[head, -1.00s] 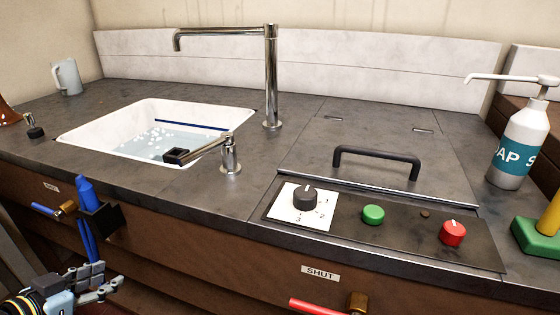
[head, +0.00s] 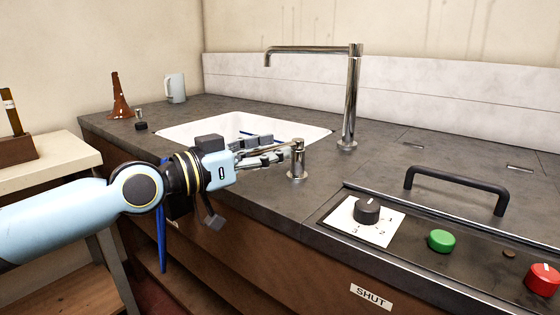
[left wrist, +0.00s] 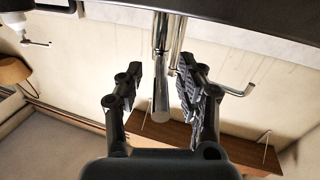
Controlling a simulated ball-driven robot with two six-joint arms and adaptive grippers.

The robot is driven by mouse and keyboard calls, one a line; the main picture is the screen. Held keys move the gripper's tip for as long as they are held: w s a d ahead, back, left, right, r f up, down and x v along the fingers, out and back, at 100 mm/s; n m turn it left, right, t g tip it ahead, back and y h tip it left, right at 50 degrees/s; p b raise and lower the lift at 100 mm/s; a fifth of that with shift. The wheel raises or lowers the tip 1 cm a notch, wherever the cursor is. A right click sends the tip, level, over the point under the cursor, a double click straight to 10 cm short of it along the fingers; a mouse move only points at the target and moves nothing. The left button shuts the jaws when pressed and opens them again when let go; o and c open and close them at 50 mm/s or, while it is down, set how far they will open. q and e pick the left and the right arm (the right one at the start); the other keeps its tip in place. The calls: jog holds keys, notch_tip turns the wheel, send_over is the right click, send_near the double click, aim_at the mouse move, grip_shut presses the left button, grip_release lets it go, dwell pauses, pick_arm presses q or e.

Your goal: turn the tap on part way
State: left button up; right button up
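The chrome tap has a tall spout (head: 352,95) behind the sink and a short lever post (head: 297,162) at the sink's front right corner. The lever reaches left from the post and is mostly hidden by my left gripper (head: 268,150). In the left wrist view, the chrome lever (left wrist: 161,85) shows between the fingers of the left gripper (left wrist: 158,92). The fingers are spread, with a gap visible on each side of the lever. The white sink (head: 180,131) is partly covered by the gripper. My right gripper is out of view.
A brown horn-shaped piece (head: 120,100) and a grey mug (head: 176,88) stand behind left. Bare counter lies right of the post.

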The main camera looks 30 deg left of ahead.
pick_arm(q)
jog(key=shift+x, duration=1.05)
grip_shut()
